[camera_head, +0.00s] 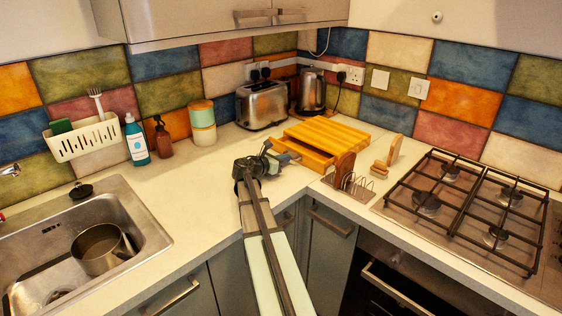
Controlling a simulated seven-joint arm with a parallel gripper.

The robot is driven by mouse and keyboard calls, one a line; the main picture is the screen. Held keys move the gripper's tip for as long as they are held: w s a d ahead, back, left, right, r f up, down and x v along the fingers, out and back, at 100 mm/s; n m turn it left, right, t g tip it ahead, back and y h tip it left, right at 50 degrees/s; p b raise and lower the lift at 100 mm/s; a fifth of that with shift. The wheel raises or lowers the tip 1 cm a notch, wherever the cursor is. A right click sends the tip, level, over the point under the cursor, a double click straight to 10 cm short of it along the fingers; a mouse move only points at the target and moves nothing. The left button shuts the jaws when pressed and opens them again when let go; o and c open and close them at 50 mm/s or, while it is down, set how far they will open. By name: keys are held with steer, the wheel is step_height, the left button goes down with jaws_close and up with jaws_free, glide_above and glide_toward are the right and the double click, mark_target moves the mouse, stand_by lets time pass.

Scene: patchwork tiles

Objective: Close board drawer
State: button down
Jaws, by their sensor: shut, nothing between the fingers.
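The wooden board (327,133) lies on the counter in the corner, with its striped top facing up. Its drawer (311,155) sticks out on the side toward the front left, and its open inside shows. My gripper (279,151) is at the left end of the drawer front, low over the counter. It is shut with nothing between its fingers. It looks close to the drawer, but I cannot tell whether it touches. My arm comes up from the bottom of the picture and hides some of the counter.
A toaster (262,105) and a kettle (312,91) stand behind the board. A toast rack (355,184) and wooden pieces (388,156) stand to its right, before the gas hob (468,207). The sink (80,248) is at left. The counter left of my gripper is clear.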

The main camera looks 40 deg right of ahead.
mark_target(295, 152)
steer(key=x, duration=0.2)
steer(key=r+x, duration=0.1)
steer(key=x, duration=0.5)
steer(key=shift+d+r, duration=0.3)
steer(key=shift+r, duration=0.1)
steer(key=shift+a, duration=0.1)
steer(key=v, duration=1.4)
